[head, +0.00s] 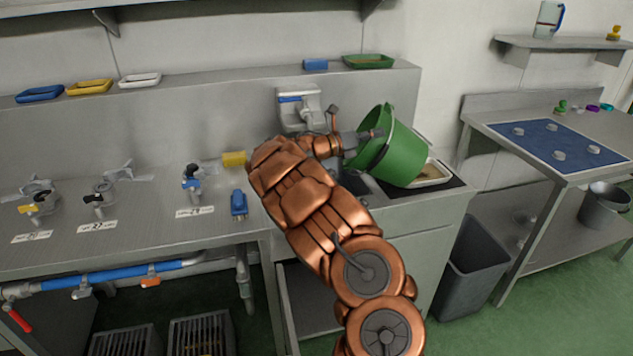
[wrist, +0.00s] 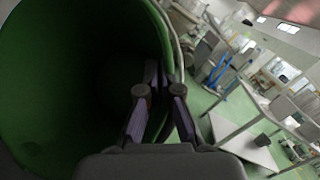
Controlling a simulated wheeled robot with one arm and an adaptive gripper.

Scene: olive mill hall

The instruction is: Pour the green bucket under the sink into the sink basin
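The green bucket (head: 402,155) is up above the sink counter in the head view, tilted on its side with its mouth toward the left. My gripper (head: 372,136) is at the bucket's rim, at the end of my copper arm. In the wrist view the bucket's dark inside (wrist: 90,80) fills the left half, and my gripper (wrist: 160,105) has its fingers on either side of the rim wall. The sink basin (head: 366,186) lies below the bucket, mostly hidden by my arm and the bucket. I cannot see what is in the bucket.
A white tray (head: 432,173) sits on the counter right of the bucket. A grey bin (head: 470,270) stands on the floor. Valves, a blue block (head: 239,203) and a yellow piece (head: 234,158) are on the left counter. A blue-mat table (head: 560,145) stands right.

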